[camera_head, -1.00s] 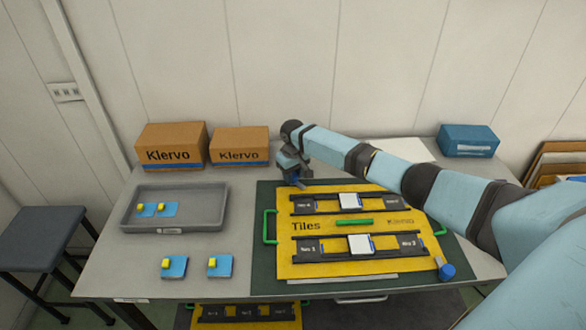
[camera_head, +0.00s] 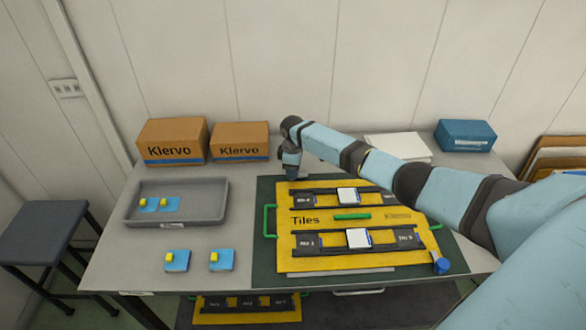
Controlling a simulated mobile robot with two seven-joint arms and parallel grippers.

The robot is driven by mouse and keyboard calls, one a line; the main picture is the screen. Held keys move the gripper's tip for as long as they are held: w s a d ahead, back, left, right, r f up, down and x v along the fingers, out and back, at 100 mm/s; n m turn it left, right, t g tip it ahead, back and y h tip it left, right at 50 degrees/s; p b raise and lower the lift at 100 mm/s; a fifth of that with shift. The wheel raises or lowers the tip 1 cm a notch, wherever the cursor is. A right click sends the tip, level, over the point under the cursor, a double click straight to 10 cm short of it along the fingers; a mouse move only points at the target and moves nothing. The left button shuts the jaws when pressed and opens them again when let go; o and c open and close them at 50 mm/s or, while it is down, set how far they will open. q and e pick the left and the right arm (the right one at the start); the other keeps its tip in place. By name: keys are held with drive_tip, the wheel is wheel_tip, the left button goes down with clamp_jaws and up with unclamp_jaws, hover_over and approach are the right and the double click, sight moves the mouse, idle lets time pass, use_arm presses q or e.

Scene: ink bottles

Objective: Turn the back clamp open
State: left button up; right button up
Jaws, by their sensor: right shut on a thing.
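The yellow board marked "Tiles" (camera_head: 350,268) lies on a dark green mat (camera_head: 262,270) on the table. My right gripper (camera_head: 292,174) points down at the board's back left corner and is shut on the back clamp there; the gripper hides the clamp, so its turn angle cannot be told. A blue front clamp (camera_head: 441,266) shows at the board's front right corner. My left gripper is not in view.
A grey tray (camera_head: 215,212) with blue tiles stands to the left, with two more blue tiles (camera_head: 177,261) in front. Two Klervo boxes (camera_head: 172,128) stand behind it. A blue box (camera_head: 465,135) is at back right. My right arm crosses above the board's back right.

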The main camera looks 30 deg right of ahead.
drive_tip(key=shift+n, duration=0.3)
idle(0.4)
drive_tip(key=o, duration=0.9)
drive_tip(key=shift+r, duration=0.1)
wheel_tip(320, 180, up, 14)
drive_tip(key=shift+f, duration=0.15)
